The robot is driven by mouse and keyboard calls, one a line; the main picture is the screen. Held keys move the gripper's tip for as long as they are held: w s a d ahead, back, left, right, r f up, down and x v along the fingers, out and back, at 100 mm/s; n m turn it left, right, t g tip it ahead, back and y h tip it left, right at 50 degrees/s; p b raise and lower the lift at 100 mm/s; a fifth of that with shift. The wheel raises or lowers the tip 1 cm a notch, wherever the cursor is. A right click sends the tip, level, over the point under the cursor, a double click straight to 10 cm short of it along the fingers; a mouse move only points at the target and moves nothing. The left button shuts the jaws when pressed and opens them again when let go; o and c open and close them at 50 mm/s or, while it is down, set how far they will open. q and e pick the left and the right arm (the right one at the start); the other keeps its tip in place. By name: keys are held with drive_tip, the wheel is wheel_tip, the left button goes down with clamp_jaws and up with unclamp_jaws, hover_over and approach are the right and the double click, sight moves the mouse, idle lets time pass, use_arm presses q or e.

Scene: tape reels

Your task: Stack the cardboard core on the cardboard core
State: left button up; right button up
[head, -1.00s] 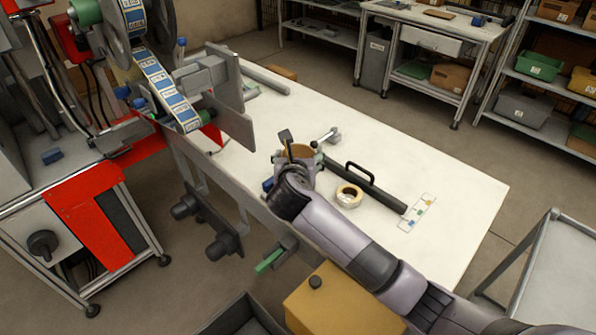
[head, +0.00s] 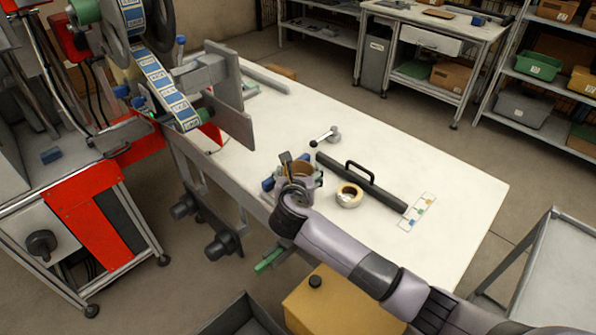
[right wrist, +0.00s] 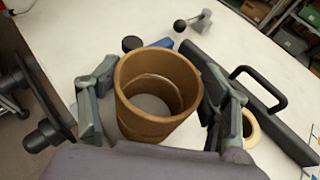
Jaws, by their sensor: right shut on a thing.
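A brown cardboard core (head: 303,168), an open upright tube, is between the fingers of my right gripper (head: 300,178) near the table's front edge. In the right wrist view the core (right wrist: 155,122) fills the middle, with a finger of the gripper (right wrist: 158,100) pressed on each side. Looking down its bore, I see a thin curved edge partway down and a pale grey floor below. I cannot tell whether that edge belongs to a second core underneath. No separate second core shows clearly. My left gripper is not in view.
A pale tape roll (head: 349,196) lies right of the gripper, near a dark bar with a handle (head: 362,181). A lever with a black knob (head: 326,136) stands behind. A blue object (head: 268,184) sits left of the gripper. The white table's far right (head: 450,190) is mostly clear.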

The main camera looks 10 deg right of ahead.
drive_tip(key=shift+f, duration=0.25)
drive_tip(key=o, duration=1.1)
drive_tip(key=shift+o, duration=0.2)
drive_tip(key=shift+r, duration=0.1)
drive_tip(key=shift+r, duration=0.25)
drive_tip(key=shift+r+p, duration=0.45)
drive_tip(key=shift+r, duration=0.2)
drive_tip(key=v, duration=1.2)
drive_tip(key=shift+f+b, duration=0.35)
drive_tip(key=shift+f, duration=0.1)
